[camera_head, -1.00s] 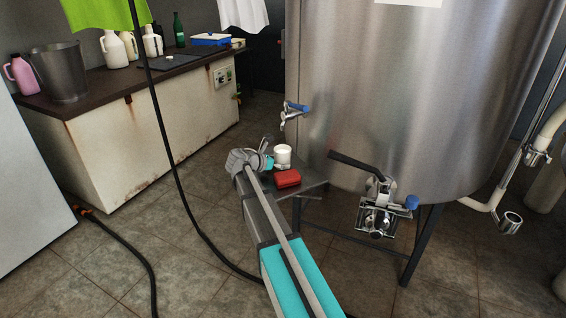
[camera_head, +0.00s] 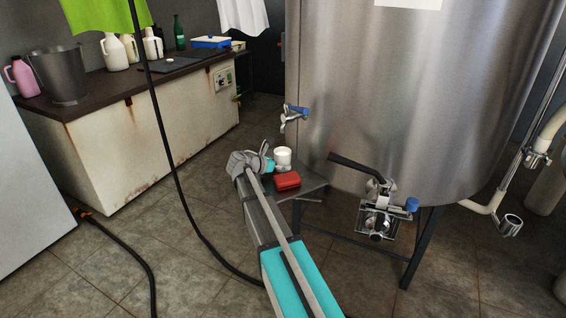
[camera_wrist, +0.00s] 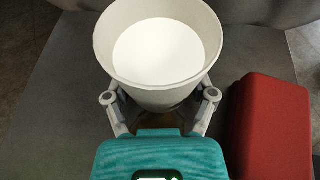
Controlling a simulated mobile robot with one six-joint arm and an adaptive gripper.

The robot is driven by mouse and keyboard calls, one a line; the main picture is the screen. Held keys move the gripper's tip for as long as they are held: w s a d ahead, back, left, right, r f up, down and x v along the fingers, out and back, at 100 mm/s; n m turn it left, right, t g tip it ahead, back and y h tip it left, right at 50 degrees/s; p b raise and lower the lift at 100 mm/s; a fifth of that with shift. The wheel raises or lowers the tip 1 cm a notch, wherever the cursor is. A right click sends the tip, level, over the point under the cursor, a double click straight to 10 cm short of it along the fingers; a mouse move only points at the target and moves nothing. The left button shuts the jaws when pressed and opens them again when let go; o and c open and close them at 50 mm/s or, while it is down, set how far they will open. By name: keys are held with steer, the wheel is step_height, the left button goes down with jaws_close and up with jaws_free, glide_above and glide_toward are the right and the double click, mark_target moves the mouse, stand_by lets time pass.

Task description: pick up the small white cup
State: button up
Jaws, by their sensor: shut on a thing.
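The small white cup (camera_head: 283,157) is upright above the small grey shelf beside the steel tank. In the wrist view the cup (camera_wrist: 158,52) fills the top middle, and a white surface shows inside it. My gripper (camera_wrist: 160,103) has one finger on each side of the cup's near side and is shut on it. In the head view my gripper (camera_head: 268,160) is at the cup's left, partly hidden by my own arm. I cannot tell whether the cup's base touches the shelf.
A red box (camera_head: 287,181) lies close to the right of my gripper, also in the wrist view (camera_wrist: 270,128). The shelf (camera_head: 312,184) is small.

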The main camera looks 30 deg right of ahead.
mark_target(281, 157)
steer(key=shift+c, duration=0.9)
steer(key=shift+r+p, duration=0.35)
steer(key=shift+r+p, duration=1.2)
steer(key=shift+p, duration=0.05)
steer(key=s+a+r+p, duration=0.3)
steer(key=s+r+p, duration=0.6)
steer(key=s, duration=0.4)
steer(key=shift+a+r+p, duration=0.35)
steer(key=shift+r, duration=0.05)
steer(key=shift+s, duration=0.15)
